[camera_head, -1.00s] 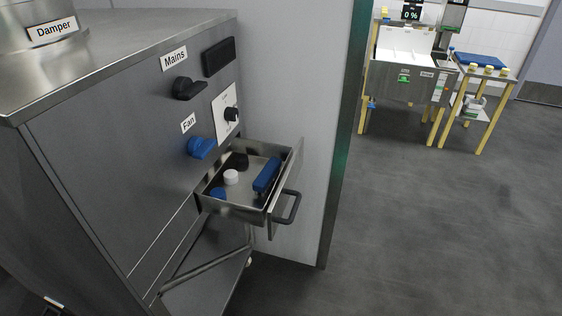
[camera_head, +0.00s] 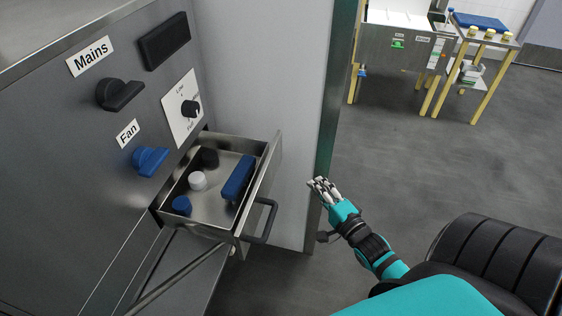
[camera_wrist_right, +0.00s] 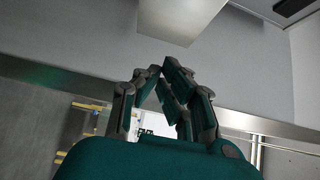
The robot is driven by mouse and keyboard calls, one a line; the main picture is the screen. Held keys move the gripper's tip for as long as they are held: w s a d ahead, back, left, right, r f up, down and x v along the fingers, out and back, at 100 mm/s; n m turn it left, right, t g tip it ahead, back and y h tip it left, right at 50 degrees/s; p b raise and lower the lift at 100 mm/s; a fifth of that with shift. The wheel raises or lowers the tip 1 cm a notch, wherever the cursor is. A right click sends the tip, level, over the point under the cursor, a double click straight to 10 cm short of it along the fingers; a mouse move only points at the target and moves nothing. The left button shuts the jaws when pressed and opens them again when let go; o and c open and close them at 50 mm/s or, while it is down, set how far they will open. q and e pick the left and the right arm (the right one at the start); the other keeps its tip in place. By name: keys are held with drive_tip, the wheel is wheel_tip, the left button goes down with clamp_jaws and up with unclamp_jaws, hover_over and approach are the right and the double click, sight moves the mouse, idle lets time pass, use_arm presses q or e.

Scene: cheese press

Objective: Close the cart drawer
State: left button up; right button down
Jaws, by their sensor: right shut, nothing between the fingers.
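The cart drawer (camera_head: 183,216) is a steel drawer standing pulled out of the cart's grey front panel (camera_head: 75,160). Its front plate carries a dark bar handle (camera_head: 268,222) on the right. Inside lie a blue block (camera_head: 238,178), a white round piece (camera_head: 197,181), a blue knob-like piece (camera_head: 181,205) and a black piece (camera_head: 209,157). My right gripper (camera_head: 318,186) is shut and empty, to the right of the handle and apart from it. In the right wrist view its fingers (camera_wrist_right: 160,72) come together at the tips. My left gripper is not in view.
A pale wall (camera_head: 262,70) stands behind the drawer. A side table (camera_head: 487,38) stands at the back right. Grey floor (camera_head: 430,150) is clear between.

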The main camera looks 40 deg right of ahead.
approach(279, 155)
drive_tip(key=w+d, duration=0.1)
drive_tip(key=d, duration=0.2)
drive_tip(key=shift+w+a+r+p, duration=0.1)
drive_tip(key=shift+w+a+p, duration=0.1)
drive_tip(key=shift+w+a, duration=0.35)
drive_tip(key=shift+w+a+p, duration=0.25)
drive_tip(key=shift+w+a, duration=0.1)
drive_tip(key=shift+w, duration=0.45)
drive_tip(key=shift+w+a+p, duration=0.2)
drive_tip(key=shift+w+a, duration=0.25)
drive_tip(key=shift+w, duration=0.2)
